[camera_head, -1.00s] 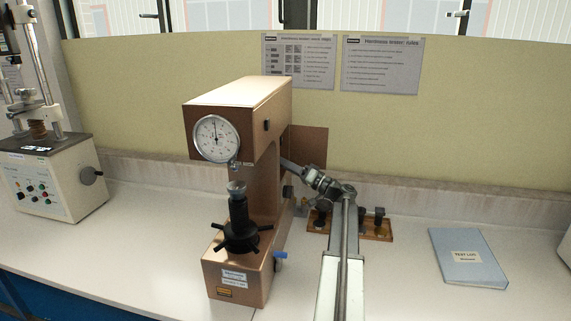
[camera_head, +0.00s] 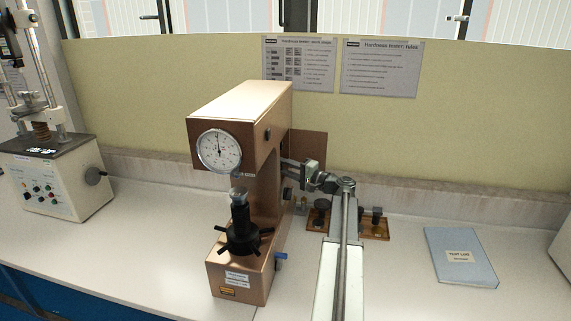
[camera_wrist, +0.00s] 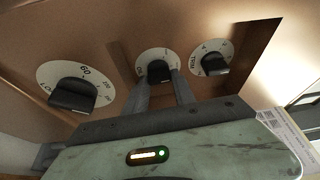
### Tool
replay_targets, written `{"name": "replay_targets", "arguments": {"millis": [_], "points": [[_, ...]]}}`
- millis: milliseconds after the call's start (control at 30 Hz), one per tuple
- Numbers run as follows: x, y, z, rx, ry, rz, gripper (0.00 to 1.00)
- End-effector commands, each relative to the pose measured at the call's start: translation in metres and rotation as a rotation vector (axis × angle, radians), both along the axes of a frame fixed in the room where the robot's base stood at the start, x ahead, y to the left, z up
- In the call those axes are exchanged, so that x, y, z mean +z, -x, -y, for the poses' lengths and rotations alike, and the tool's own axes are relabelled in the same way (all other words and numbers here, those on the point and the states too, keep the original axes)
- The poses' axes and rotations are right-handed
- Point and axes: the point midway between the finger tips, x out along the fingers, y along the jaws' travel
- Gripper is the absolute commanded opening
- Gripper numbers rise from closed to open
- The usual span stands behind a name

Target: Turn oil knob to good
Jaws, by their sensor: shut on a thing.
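The brown hardness tester (camera_head: 240,105) stands on the bench in the head view. In the wrist view its side panel carries three black knobs on pale round dials. The middle knob (camera_wrist: 158,70) is between my two fingers, and my gripper (camera_wrist: 162,78) is shut on it. The fingers cover part of its dial, so its lettering and pointer position cannot be read clearly. The left knob (camera_wrist: 75,95) has a dial marked with 60 and other numbers. The right knob (camera_wrist: 214,64) has a dial with small lettering. In the head view the fingertips are hidden.
A small wooden tray (camera_head: 374,237) with dark parts stands just behind and right of my arm. A blue test log (camera_head: 460,257) lies at the right. A cream machine (camera_head: 57,180) stands at the left. A blue-handled lever (camera_head: 281,256) sticks out of the tester's base.

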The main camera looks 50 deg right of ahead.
Motion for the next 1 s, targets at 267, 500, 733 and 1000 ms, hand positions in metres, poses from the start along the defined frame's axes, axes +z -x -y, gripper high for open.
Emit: {"name": "replay_targets", "arguments": {"millis": [267, 500, 733, 1000], "points": [[0.0024, -0.0012, 0.0005, -0.002, -0.064, -0.034, 0.0], [0.0017, -0.0013, 0.0004, -0.002, -0.076, -0.04, 0.0], [0.0017, -0.0014, 0.0002, -0.001, -0.075, -0.04, 0.0], [0.001, -0.0009, -0.0001, 0.0, -0.072, -0.041, 0.53]]}}
